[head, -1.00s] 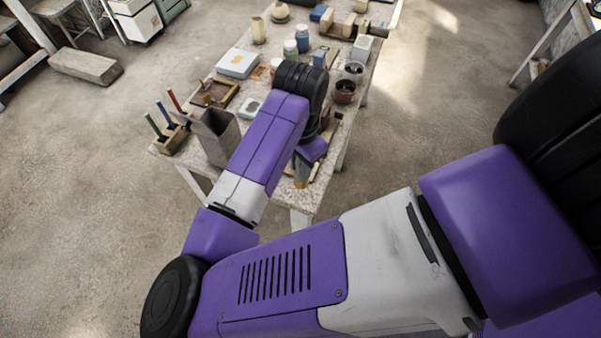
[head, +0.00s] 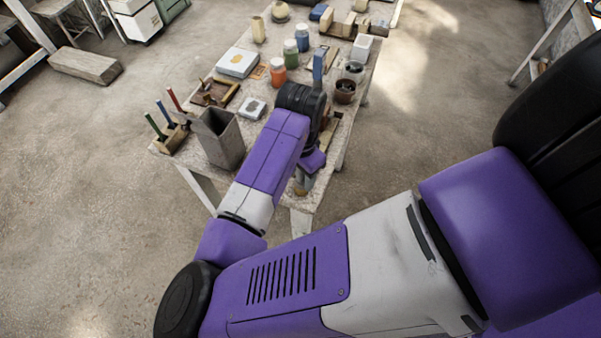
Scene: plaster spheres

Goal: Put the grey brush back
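I cannot pick out a grey brush; it may be hidden by my arm. A wooden block holder (head: 172,140) stands at the table's near left corner. A green-handled brush (head: 153,124), a blue-handled one (head: 164,111) and a red-handled one (head: 175,99) stand in it, tilted. My gripper (head: 302,186) is low over the table's near right end, right of the holder. My wrist covers most of it, and its fingers are too small and hidden to tell whether they hold anything.
A tall grey open container (head: 220,138) stands right of the holder, between it and my arm. A brown tray (head: 215,93), a white box (head: 237,63), an orange jar (head: 278,72) and a dark brown pot (head: 344,92) stand farther back.

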